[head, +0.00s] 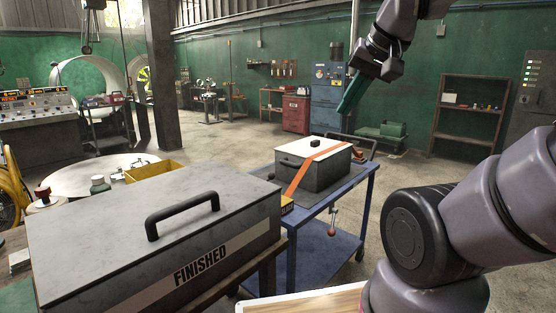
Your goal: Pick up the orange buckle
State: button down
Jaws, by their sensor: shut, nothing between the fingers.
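A grey box (318,175) with a pale lid and a small black block on top stands on a blue cart. An orange strap (317,164) crosses its lid and runs down to its front left. I cannot make out a separate buckle on the strap; the lower end is partly hidden by the large box in front. My gripper (378,70) is in the air at the upper right, above and to the right of the strapped box, well apart from it. It is shut. A long green piece (352,93) shows beside the fingers; its attachment is unclear.
A large grey box marked FINISHED (150,225) with a black handle fills the front left. A yellow bin (153,171) stands behind the large box. Air above the cart is free.

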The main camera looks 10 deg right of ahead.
aim_at(360, 153)
jog(key=i+l+z, duration=0.25)
jog(key=i+l, duration=2)
